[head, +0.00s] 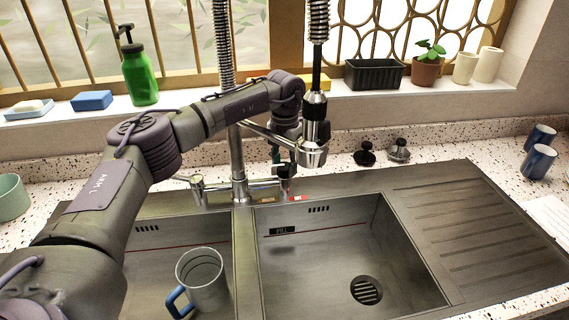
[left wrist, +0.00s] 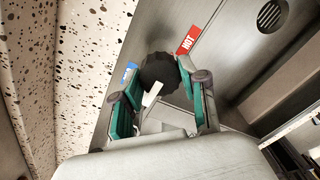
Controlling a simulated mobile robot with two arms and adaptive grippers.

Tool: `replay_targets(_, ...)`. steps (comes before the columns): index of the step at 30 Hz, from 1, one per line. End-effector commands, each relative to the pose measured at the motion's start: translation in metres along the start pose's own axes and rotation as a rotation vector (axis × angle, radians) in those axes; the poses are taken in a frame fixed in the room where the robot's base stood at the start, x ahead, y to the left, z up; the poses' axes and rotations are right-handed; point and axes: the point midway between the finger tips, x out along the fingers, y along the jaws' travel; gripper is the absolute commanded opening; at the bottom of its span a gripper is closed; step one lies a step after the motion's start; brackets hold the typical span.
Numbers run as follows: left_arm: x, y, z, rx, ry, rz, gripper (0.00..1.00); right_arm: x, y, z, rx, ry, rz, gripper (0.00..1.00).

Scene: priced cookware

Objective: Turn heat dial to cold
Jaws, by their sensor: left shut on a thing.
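The heat dial (left wrist: 160,72) is a dark round ridged knob on the grey sink deck, seen in the left wrist view. A white piece (left wrist: 152,95) shows at its near edge. A red HOT label (left wrist: 187,41) lies on one side and a blue label (left wrist: 128,72) on the other; the blue label's text is unreadable. My left gripper (left wrist: 161,106) has its teal-padded fingers on either side of the dial and is shut on it. In the head view the red label (head: 298,198) shows beside the gripper; the dial is mostly hidden there. My right gripper is out of view.
The tall faucet (head: 238,165) stands just left of the gripper, with its spray head (head: 314,150) close on the right. A grey mug with a blue handle (head: 203,283) is in the left basin. The right basin (head: 330,260) is empty.

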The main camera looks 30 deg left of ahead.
Motion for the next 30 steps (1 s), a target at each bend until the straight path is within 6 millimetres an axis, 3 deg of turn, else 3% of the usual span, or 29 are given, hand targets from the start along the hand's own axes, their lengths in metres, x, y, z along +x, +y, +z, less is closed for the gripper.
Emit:
replay_targets(10,-0.002,0.000,0.001,0.005,-0.006,0.001,0.08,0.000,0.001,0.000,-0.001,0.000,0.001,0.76)
replay_targets(11,-0.002,0.000,0.001,0.005,-0.006,0.001,0.44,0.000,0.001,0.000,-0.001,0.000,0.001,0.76)
replay_targets(15,-0.002,0.000,0.001,0.004,-0.005,0.001,0.68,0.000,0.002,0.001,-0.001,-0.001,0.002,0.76)
replay_targets(25,-0.002,0.000,0.001,0.004,-0.002,0.001,0.68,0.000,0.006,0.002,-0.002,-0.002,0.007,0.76)
replay_targets(30,-0.021,0.000,0.001,0.004,-0.005,0.000,0.68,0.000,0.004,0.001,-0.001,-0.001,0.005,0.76)
